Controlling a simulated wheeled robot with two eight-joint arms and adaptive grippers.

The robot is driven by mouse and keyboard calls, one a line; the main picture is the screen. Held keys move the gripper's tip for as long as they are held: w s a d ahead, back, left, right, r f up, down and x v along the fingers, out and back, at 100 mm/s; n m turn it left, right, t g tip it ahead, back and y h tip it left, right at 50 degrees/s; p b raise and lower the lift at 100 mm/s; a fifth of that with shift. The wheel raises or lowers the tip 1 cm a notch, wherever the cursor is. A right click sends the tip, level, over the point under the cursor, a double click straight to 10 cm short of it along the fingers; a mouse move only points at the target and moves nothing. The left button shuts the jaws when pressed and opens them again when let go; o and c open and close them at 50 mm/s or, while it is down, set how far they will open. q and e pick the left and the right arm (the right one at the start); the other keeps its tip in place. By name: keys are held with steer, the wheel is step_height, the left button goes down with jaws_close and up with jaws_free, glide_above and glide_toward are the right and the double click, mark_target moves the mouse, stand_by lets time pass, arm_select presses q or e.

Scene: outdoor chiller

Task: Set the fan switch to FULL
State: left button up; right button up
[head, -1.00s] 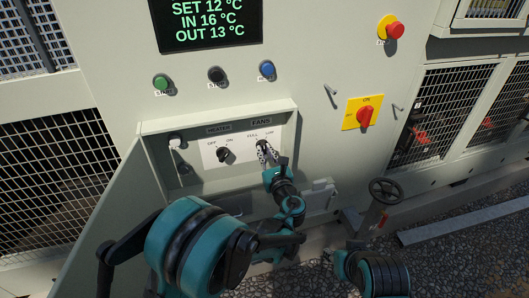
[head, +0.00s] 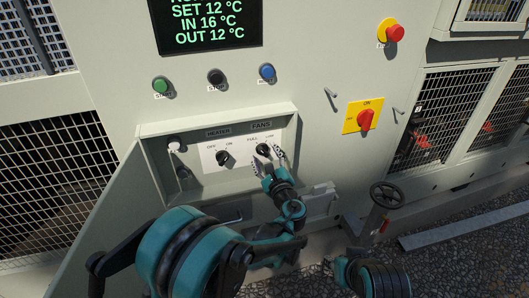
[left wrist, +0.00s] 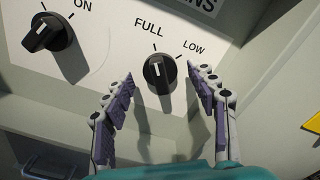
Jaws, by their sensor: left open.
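The fan switch (head: 263,149) is a black rotary knob under the FANS label in the open recessed panel. In the left wrist view the fan switch (left wrist: 160,74) has its white pointer line up and slightly left, in line with the FULL mark rather than the LOW mark. My left gripper (head: 268,162) is open just in front of it. In the left wrist view the left gripper's (left wrist: 166,84) padded fingers are spread on either side below the knob, with visible gaps and no contact seen.
The black heater knob (head: 223,158) sits left of the fan switch. The panel door (head: 115,215) hangs open at the left. A display (head: 208,22) and several push buttons are above. A red-yellow rotary switch (head: 365,118) and a handwheel (head: 387,195) are to the right.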

arm_select(q)
steer(key=v, duration=0.7)
steer(key=shift+b, duration=0.3)
